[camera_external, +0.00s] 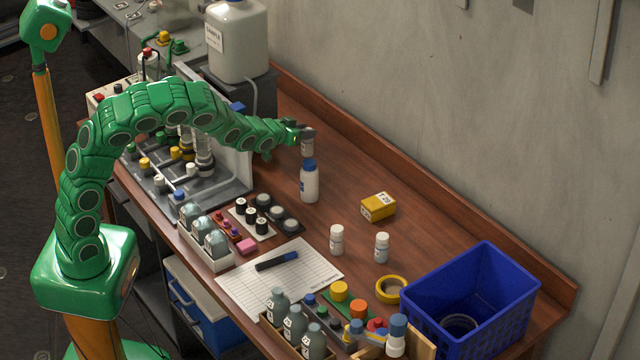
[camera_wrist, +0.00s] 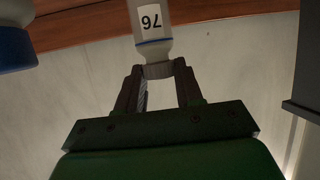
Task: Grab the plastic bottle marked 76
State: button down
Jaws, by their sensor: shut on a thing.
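The plastic bottle marked 76 (camera_wrist: 151,22) is in my gripper (camera_wrist: 158,70). It is pale, with a grey cap and a white label whose number appears upside down in the wrist view. The fingers are shut around the cap. In the external view, my gripper (camera_external: 303,131) is at the back of the bench with the bottle (camera_external: 307,149) at its tip. A white bottle with a blue cap (camera_external: 309,184) stands just in front and hides the bottle's lower end. I cannot tell whether the held bottle touches the bench.
A yellow box (camera_external: 378,207), two small white bottles (camera_external: 337,240) and a blue crate (camera_external: 470,300) are on the bench to the right. A sheet of paper (camera_external: 262,295) and racks of bottles (camera_external: 208,247) are nearer. The wall is behind.

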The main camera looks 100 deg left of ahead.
notch_tip(320, 180, up, 3)
jog(key=shift+r, duration=0.2)
jog(key=w+d, duration=0.2)
jog(key=w, duration=1.7)
jog(key=shift+w, duration=0.2)
dwell(0.7)
